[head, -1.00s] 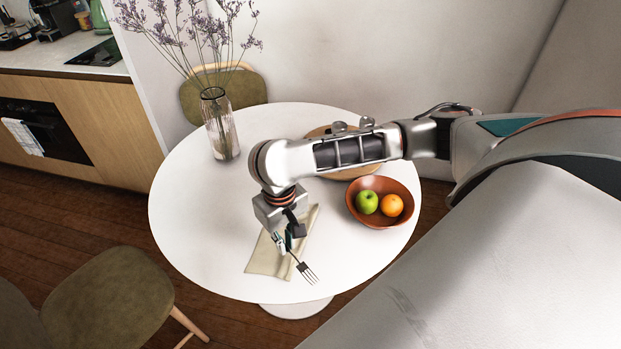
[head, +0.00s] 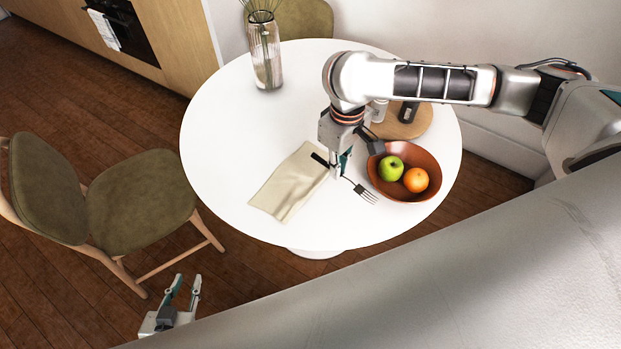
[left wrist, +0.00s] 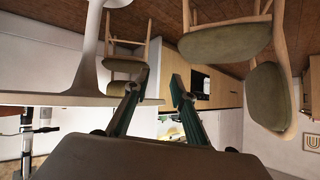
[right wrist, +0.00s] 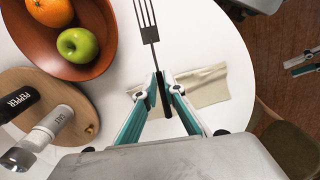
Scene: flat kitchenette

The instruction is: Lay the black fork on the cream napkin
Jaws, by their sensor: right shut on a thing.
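My right gripper (head: 342,168) is shut on the black fork (head: 357,189), also seen in the right wrist view (right wrist: 150,32). The fork's tines point to the lower right in the head view, toward the bowl. The cream napkin (head: 286,188) lies on the white table, left of the right gripper; the fork's handle end shows by the napkin's right edge. The napkin is partly behind a finger in the right wrist view (right wrist: 207,88). The fork's height above the table is hard to tell. My left gripper (head: 187,287) is open and empty, off the table at lower left.
A brown bowl (head: 429,160) with a green apple and an orange stands close right of the fork. A round wooden board (head: 415,124) with salt and pepper mills is behind it. A glass vase (head: 266,60) stands at the back. The table's left side is clear.

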